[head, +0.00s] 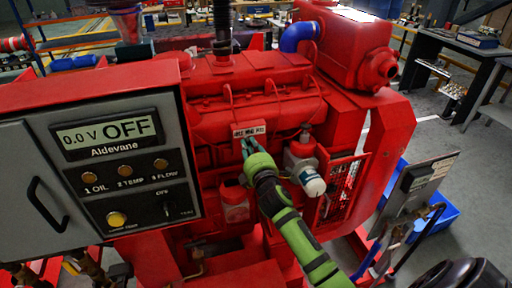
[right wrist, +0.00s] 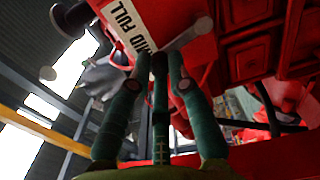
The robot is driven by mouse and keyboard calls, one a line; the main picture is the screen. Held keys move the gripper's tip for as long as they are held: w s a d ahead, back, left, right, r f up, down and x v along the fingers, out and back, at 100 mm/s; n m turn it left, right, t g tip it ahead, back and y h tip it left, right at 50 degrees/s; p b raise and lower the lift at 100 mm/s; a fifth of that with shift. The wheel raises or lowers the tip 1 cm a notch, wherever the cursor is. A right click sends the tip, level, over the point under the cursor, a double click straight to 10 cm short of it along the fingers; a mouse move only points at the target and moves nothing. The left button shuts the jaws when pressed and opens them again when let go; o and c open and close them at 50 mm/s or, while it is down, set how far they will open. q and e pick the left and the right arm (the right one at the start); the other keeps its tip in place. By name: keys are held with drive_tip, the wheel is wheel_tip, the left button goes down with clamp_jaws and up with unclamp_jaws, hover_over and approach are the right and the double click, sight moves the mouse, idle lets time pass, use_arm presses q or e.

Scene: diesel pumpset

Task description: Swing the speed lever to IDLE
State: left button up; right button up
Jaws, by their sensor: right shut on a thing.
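The speed lever (right wrist: 188,35) shows in the right wrist view as a short grey bar at the tips of my right gripper (right wrist: 160,65). My right gripper also shows in the head view (head: 249,147), its green fingers shut at the lever, just below the white label plate (head: 248,130) on the red engine. In the right wrist view the label plate (right wrist: 127,22) reads MID and FULL. The IDLE word is not visible there, and the head view lettering is too small to read. The fingers hide part of the lever, so I cannot tell its exact setting. My left gripper is out of view.
The control panel (head: 120,165) at left reads 0.0 V OFF. A red tank (head: 345,45) stands above right. A blue bin (head: 437,215) and dark workbench (head: 445,50) lie at right.

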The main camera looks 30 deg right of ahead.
drive_tip(key=shift+a+f, duration=0.1)
drive_tip(key=shift+a, duration=0.1)
drive_tip(key=shift+w+a, duration=0.1)
drive_tip(key=shift+a, duration=0.15)
drive_tip(key=shift+a+f+b, duration=0.15)
drive_tip(key=shift+f+b, duration=0.05)
drive_tip(key=shift+b, duration=0.1)
drive_tip(key=shift+w+a+f, duration=0.1)
drive_tip(key=shift+a, duration=0.15)
idle(0.3)
drive_tip(key=o, duration=0.6)
drive_tip(key=shift+c, duration=0.2)
drive_tip(key=p+v, duration=0.1)
drive_tip(key=v, duration=0.5)
drive_tip(key=shift+p, duration=0.3)
